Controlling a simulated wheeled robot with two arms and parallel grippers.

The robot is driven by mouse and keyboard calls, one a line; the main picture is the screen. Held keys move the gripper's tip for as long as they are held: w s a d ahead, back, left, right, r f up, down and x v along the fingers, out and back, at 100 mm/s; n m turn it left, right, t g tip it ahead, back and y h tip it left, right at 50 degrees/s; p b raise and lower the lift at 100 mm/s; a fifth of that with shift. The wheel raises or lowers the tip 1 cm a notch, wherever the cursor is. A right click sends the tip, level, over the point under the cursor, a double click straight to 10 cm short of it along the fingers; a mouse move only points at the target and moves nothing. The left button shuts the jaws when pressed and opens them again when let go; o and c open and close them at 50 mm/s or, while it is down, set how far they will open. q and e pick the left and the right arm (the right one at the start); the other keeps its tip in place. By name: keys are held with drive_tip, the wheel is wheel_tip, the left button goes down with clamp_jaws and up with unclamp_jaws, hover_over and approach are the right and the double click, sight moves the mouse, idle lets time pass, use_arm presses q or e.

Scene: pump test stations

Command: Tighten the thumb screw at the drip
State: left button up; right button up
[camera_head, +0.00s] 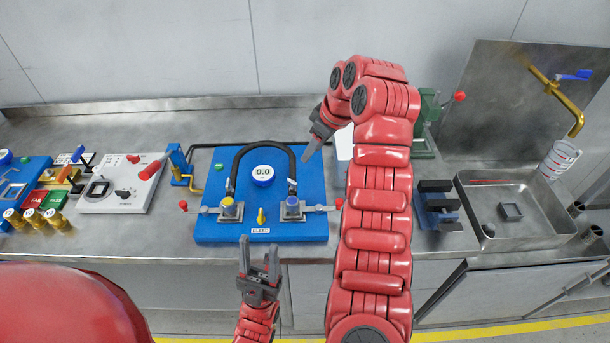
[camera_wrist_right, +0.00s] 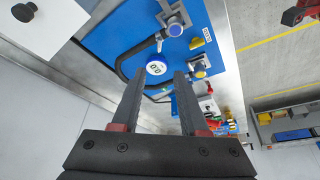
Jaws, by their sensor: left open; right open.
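The blue pump panel (camera_head: 212,178) lies on the bench with a round gauge (camera_head: 263,175) reading 0.0 and a black hose (camera_head: 237,165) arching over it. A left fitting with a yellow top (camera_head: 229,208) and a right fitting with a blue top (camera_head: 293,207) sit at the hose ends. A yellow bleed knob (camera_head: 261,217) stands between them. I cannot make out a drip or tell which part is the thumb screw. My left gripper (camera_head: 259,246) is open and empty before the panel's front edge. My right gripper (camera_head: 309,153) is open above the panel's back right; its empty fingers also show in the right wrist view (camera_wrist_right: 159,82).
Red-tipped levers (camera_head: 184,205) stick out at the panel's sides. A white meter box (camera_head: 120,185) and small coloured parts stand left. A blue-black block (camera_head: 437,210) and a metal sink tray (camera_head: 525,225) with a brass tap (camera_head: 573,118) are right. My right arm hides some bench.

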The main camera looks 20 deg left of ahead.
drive_tip(key=b, duration=0.5)
approach(293, 182)
drive_tip(key=p+x, duration=0.3)
drive_tip(key=x, duration=0.4)
drive_tip(key=shift+w+a+f, duration=0.1)
drive_tip(key=shift+a+f, duration=0.15)
drive_tip(key=shift+f, duration=0.1)
drive_tip(key=shift+w+a+f+p, duration=0.1)
drive_tip(key=shift+f+p, duration=0.05)
drive_tip(key=shift+f, duration=0.2)
drive_tip(key=shift+w+a+f+p, duration=0.1)
drive_tip(key=shift+f+p, duration=0.05)
drive_tip(key=shift+f, duration=0.2)
drive_tip(key=shift+s, duration=0.1)
clamp_jaws()
